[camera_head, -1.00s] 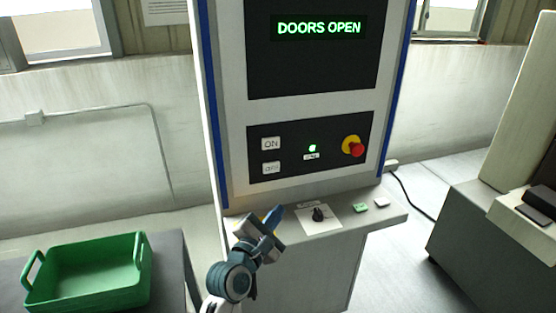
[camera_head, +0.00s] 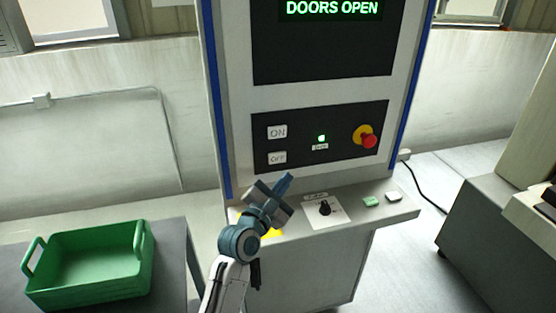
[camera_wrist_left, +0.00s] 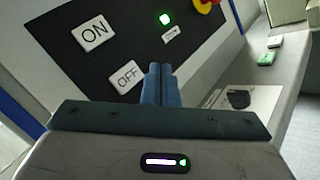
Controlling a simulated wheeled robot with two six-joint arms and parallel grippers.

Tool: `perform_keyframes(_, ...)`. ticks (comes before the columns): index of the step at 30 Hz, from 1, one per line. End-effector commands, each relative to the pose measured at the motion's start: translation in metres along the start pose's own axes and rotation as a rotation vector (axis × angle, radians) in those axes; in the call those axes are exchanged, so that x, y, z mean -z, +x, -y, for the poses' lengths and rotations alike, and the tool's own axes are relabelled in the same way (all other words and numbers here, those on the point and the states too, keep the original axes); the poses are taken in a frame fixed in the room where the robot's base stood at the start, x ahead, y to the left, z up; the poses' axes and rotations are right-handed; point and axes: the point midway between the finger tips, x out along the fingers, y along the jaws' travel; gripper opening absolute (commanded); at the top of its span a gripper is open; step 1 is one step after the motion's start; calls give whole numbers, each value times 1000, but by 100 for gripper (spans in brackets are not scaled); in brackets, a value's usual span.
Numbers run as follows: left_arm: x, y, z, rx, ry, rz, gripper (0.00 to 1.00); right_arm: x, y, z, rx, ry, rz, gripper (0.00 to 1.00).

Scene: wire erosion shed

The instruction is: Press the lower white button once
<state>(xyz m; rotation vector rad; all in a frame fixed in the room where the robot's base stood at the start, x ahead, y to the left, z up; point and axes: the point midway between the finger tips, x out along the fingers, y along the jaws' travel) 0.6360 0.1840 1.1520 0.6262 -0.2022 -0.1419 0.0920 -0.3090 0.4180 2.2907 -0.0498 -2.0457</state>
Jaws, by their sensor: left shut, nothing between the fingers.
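The lower white button, marked OFF (camera_head: 277,158), sits on the black panel of the machine, below the white ON button (camera_head: 277,132). In the left wrist view the OFF button (camera_wrist_left: 128,76) lies just left of my fingertips, and the ON button (camera_wrist_left: 93,33) is farther up and left. My left gripper (camera_head: 284,183) is shut and empty, its blue-grey fingers together. In the head view its tips are a little below the OFF button; in the left wrist view the fingers (camera_wrist_left: 160,82) point at the panel. I cannot tell the exact gap. My right gripper is not in view.
A red knob on a yellow base (camera_head: 367,139) and a green light (camera_head: 321,138) are on the same panel. A green crate (camera_head: 92,262) stands at left.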

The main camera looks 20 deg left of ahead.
Motion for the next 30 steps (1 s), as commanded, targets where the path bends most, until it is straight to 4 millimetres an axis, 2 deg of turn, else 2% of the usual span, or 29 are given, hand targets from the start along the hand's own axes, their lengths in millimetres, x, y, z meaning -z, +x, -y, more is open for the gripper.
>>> perform_keyframes(6,18,22,-15,-1,4,0,0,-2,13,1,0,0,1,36)
perform_keyframes(12,26,36,-26,1,1,-1,0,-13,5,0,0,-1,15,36)
perform_keyframes(30,30,40,-29,0,0,-1,0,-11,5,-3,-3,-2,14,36)
